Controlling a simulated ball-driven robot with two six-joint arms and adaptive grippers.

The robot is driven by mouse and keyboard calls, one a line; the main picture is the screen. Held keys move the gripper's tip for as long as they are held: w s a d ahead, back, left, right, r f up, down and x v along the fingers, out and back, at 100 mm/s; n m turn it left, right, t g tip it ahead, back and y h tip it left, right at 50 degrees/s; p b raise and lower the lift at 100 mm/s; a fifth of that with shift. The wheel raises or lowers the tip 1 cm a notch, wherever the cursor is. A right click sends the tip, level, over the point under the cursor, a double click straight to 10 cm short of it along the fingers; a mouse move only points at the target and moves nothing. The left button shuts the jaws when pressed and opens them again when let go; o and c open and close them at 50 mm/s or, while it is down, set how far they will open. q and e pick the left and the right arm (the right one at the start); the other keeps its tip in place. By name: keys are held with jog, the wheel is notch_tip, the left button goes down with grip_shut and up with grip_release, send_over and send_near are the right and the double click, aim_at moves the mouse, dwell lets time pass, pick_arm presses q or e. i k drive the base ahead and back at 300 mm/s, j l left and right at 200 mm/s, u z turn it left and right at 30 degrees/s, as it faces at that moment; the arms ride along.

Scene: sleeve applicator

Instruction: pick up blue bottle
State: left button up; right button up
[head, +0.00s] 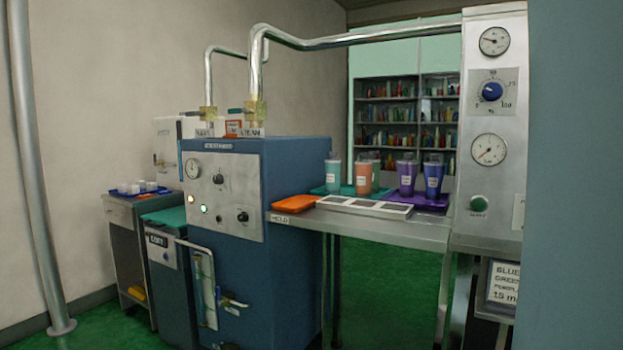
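Several bottles with clear tops and pale labels stand on the metal table (400,228). The rightmost, a dark blue bottle (433,184), stands upright on a purple tray (428,206). A purple bottle (405,181) stands just left of it on the same tray. A teal bottle (333,176) and an orange bottle (363,178) stand farther left, by a green tray (325,190). Another orange bottle is partly hidden behind. Neither of my grippers is in view.
A blue cabinet machine (290,200) with pipes stands left of the table. A grey control column (490,130) stands at its right end. A blue-grey panel (575,180) blocks the right side. An orange tray (296,203) and white frame (365,207) lie at the table's front.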

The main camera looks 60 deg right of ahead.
aim_at(434, 170)
jog(key=i+j+z, duration=0.15)
jog(key=i+z, duration=0.25)
jog(key=i+j+z, duration=0.15)
jog(key=z, duration=0.25)
jog(key=i+j+z, duration=0.2)
jog(key=j+z, duration=0.2)
jog(key=z, duration=1.8)
jog(key=i+j+u, duration=0.35)
jog(key=i+j, duration=0.6)
jog(key=i, duration=0.1)
